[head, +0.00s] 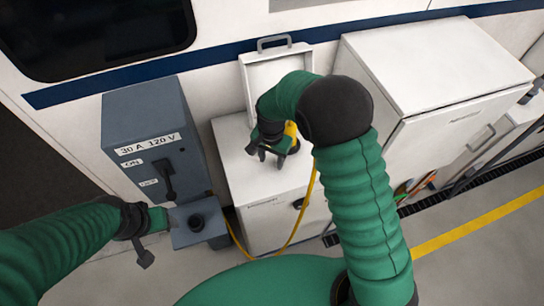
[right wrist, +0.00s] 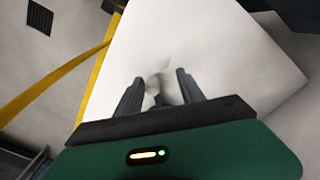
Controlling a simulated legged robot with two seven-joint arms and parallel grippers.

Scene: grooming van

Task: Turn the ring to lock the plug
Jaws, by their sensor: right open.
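A yellow plug (head: 291,130) with a dark lower part stands on top of the white cabinet (head: 230,135), partly hidden behind my right gripper. I cannot make out its ring separately. My right gripper (head: 266,156) points down beside the plug, to its left, with its fingers apart and empty. In the right wrist view my right gripper (right wrist: 159,88) shows two spread fingers over a plain white surface, with only a soft grey shadow between them; the plug is not visible there. My left gripper (head: 160,219) is beside the grey power pedestal; its fingers cannot be made out.
The grey power pedestal (head: 140,115) has a dark lever (head: 165,180) and a black round socket (head: 196,222) on a low plate. A yellow cable (head: 302,215) loops between pedestal and plug. A raised white lid (head: 262,78) stands behind the plug; a taller white cabinet (head: 430,65) is at right.

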